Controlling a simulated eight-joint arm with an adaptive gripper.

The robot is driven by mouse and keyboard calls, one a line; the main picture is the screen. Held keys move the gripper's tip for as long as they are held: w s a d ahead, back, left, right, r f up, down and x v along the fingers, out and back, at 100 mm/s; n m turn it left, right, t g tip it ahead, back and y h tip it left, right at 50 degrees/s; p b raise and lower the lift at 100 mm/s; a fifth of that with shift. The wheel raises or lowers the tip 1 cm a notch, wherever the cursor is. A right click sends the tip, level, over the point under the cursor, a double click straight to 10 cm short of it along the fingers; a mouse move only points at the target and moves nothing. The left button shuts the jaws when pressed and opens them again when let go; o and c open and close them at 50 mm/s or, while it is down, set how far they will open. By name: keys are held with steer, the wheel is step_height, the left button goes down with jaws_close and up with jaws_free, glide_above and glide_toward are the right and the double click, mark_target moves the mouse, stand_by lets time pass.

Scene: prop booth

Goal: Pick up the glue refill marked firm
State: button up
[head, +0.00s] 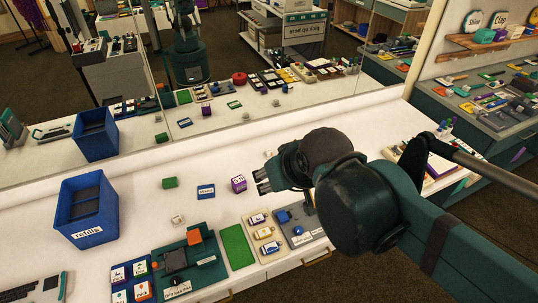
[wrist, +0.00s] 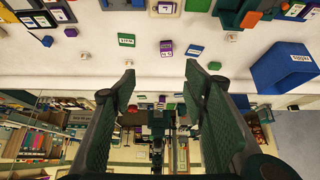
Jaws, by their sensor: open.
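Small labelled blocks stand on the white counter. A blue block (head: 206,191) and a purple block (head: 239,184) are left of my gripper (head: 263,182). In the wrist view the purple block (wrist: 166,48) lies between and beyond my fingertips (wrist: 159,75), with the blue block (wrist: 195,50) to its right. A green labelled block (wrist: 126,39) is to its left; my arm seems to hide it in the head view. The labels are too small to read, so I cannot tell which says firm. My gripper is open and empty, apart from the blocks.
A blue bin (head: 75,239) labelled refills stands at left. A plain green block (head: 169,182) sits between it and the blue block. A cream tray (head: 248,225), green mat (head: 237,247) and dark fixture (head: 164,281) line the front edge. A mirror (head: 225,60) backs the counter.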

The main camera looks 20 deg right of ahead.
steer(key=shift+w, duration=0.1)
stand_by(0.3)
steer(key=w+d+f+m+g+h+b, duration=0.1)
steer(key=w+d+f+m+h+b, duration=0.15)
steer(key=w, duration=0.65)
steer(key=w+d+f+m+g+h+b, duration=0.1)
steer(key=w+d+f+m+g+h, duration=0.2)
steer(key=w, duration=0.6)
steer(key=w+d+f+m+h+b, duration=0.1)
steer(key=w+d+f+m+b, duration=0.2)
steer(key=w, duration=0.7)
steer(key=w+f+m+g+h+b, duration=0.1)
steer(key=w+f+m+h, duration=0.1)
steer(key=w+f, duration=0.3)
steer(key=w+f+m+g+h+b, duration=0.1)
steer(key=w+f+m, duration=0.3)
steer(key=f, duration=0.5)
steer(key=w+f+m+g+h+b, duration=0.1)
steer(key=w+f+m+h, duration=0.2)
steer(key=w+f, duration=0.3)
steer(key=shift+w+f+h, duration=0.15)
steer(key=shift+f+h, duration=0.2)
steer(key=shift+f, duration=0.6)
steer(key=shift+a+f+m+g, duration=0.15)
steer(key=shift+f+m+g, duration=0.15)
steer(key=shift+f+m, duration=0.2)
